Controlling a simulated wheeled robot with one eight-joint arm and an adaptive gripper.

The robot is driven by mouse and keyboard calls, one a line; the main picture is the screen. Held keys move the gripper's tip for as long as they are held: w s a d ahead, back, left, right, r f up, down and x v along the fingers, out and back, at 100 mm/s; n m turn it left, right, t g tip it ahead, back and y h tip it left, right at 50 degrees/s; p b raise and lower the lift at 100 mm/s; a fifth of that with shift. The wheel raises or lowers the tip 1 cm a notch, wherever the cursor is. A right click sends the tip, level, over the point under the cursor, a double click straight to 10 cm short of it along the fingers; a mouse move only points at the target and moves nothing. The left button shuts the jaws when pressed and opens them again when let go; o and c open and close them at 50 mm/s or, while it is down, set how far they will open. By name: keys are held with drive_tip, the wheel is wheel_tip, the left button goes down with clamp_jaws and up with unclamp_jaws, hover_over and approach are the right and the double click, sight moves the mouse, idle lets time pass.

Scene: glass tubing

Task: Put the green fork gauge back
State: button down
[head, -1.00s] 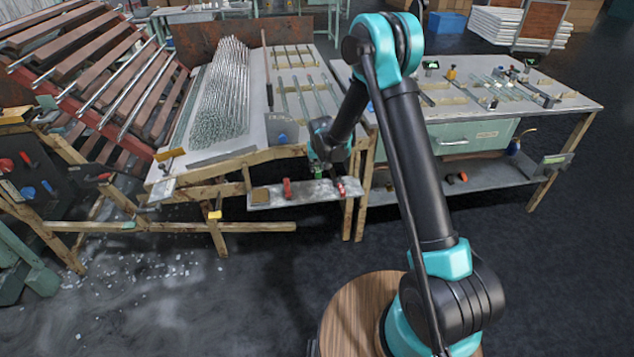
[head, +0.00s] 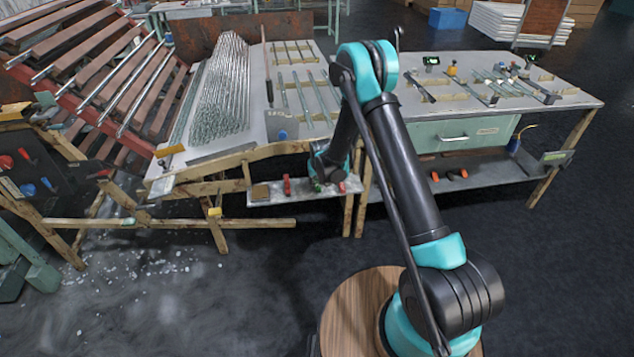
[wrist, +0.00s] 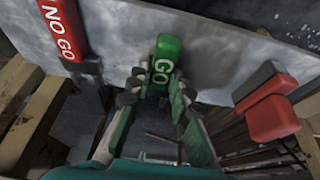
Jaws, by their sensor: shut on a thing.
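The green fork gauge (wrist: 163,62), lettered GO, is between the fingertips of my gripper (wrist: 154,92) in the wrist view. My gripper is shut on it. In the head view my gripper (head: 319,177) is low at the small grey ledge (head: 268,201) on the front of the left bench, and the green gauge shows only as a small patch. The red NO GO gauge (wrist: 62,31) is on the ledge to the left of the green one. I cannot tell whether the green gauge touches the ledge. Its lower part is hidden by the fingers.
A red tool (wrist: 268,103) lies close to the right of my gripper. Wooden bench framing (wrist: 28,95) is close at the left. Glass tubes (head: 222,90) lie on the bench above the ledge. A second bench (head: 590,103) stands to the right.

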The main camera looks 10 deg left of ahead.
drive_tip(key=c, duration=1.4)
unclamp_jaws()
drive_tip(key=shift+r, duration=0.1)
drive_tip(key=v, duration=1.2)
